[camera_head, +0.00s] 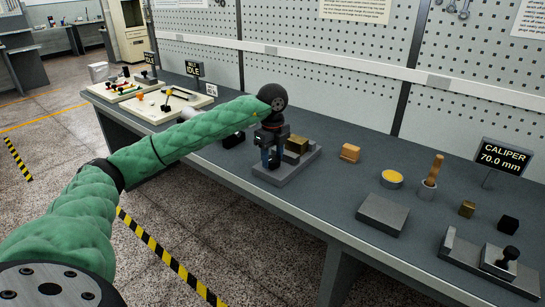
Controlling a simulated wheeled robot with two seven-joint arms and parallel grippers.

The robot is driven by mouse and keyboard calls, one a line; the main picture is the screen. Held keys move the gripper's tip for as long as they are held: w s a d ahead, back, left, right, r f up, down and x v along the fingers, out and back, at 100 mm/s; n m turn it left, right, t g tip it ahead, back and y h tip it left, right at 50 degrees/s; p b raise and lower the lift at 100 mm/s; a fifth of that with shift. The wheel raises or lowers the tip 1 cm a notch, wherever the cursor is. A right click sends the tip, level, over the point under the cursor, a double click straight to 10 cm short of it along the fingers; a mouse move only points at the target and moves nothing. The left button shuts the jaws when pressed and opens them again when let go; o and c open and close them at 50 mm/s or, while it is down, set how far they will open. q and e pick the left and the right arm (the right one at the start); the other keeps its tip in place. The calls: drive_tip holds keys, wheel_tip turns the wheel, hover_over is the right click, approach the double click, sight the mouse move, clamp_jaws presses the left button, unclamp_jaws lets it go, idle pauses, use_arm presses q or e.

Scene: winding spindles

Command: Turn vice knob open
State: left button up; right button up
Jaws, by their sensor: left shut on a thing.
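The vice (290,172) is a grey base with upright parts on the bench's near half, at the middle of the view. A brass-coloured block (297,145) sits at its right part. My left arm, in a green sleeve, reaches over from the left. My left gripper (268,148) points down at the vice's left end and is shut on what appears to be the vice knob. The knob is mostly hidden by the dark fingers; a small blue part shows there. My right gripper is out of view.
Trays (173,106) stand at left. A pegboard rises behind.

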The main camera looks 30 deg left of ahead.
sight(272, 158)
use_arm(q)
drive_tip(key=shift+a+r+n, duration=0.1)
drive_tip(key=shift+r+n, duration=0.05)
drive_tip(key=shift+n, duration=0.55)
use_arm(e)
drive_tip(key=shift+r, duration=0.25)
use_arm(q)
drive_tip(key=shift+n, duration=0.3)
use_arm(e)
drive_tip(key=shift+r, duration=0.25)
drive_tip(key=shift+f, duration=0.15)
use_arm(q)
drive_tip(key=o, duration=1)
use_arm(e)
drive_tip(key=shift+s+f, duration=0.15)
use_arm(q)
drive_tip(key=shift+r, duration=0.3)
wheel_tip(272, 158, up, 7)
drive_tip(key=shift+r+b, duration=0.1)
drive_tip(key=shift+b, duration=0.35)
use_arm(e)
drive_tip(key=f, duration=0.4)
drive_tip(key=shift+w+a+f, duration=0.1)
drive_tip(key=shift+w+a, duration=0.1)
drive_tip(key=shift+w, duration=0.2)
